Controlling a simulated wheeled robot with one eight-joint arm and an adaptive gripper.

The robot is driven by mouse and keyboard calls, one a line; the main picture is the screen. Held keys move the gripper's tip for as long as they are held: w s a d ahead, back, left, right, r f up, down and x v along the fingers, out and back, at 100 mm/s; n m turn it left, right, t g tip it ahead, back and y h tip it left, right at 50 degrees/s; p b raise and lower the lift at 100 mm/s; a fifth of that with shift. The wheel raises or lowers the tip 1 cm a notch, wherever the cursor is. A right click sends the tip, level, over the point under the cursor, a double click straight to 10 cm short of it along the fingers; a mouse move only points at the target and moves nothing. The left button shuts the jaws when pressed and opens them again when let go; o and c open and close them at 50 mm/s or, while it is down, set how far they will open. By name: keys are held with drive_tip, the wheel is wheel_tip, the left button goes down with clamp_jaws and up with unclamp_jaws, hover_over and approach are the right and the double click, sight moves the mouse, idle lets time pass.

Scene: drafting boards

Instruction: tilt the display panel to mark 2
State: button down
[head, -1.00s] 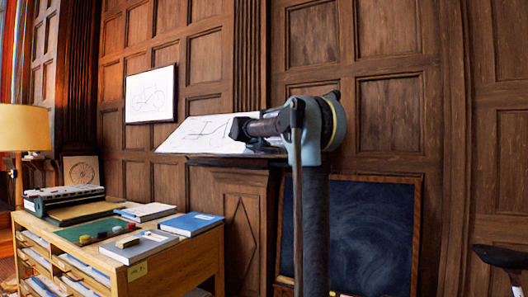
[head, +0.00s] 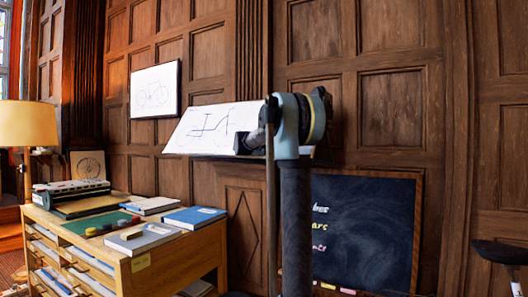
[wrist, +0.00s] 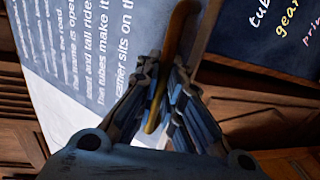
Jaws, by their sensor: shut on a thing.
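The display panel (head: 205,128) is a white sheet with a dark line drawing, tilted up at a slant in the head view. In the wrist view it shows as a blue-grey face with white text (wrist: 85,45) and a pale edge strip. My gripper (wrist: 164,75) is shut on a yellow-brown bar (wrist: 181,30) beside the panel's edge. In the head view, my gripper (head: 247,142) is at the panel's right lower side, partly hidden by my arm. No tilt marks or numbers can be read in either view.
A chalkboard (head: 365,235) with coloured writing leans low against the panelled wall. A wooden cabinet (head: 175,262) with books, a typewriter-like machine and a lamp (head: 27,125) stands at left. A framed bicycle drawing (head: 155,90) hangs on the wall. A dark stool seat (head: 500,252) is at far right.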

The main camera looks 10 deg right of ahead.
drive_tip(key=shift+s+a+f, duration=0.1)
drive_tip(key=shift+f, duration=0.05)
drive_tip(key=c, duration=2)
unclamp_jaws()
drive_tip(key=v, duration=1.1)
drive_tip(key=shift+s+a, duration=0.3)
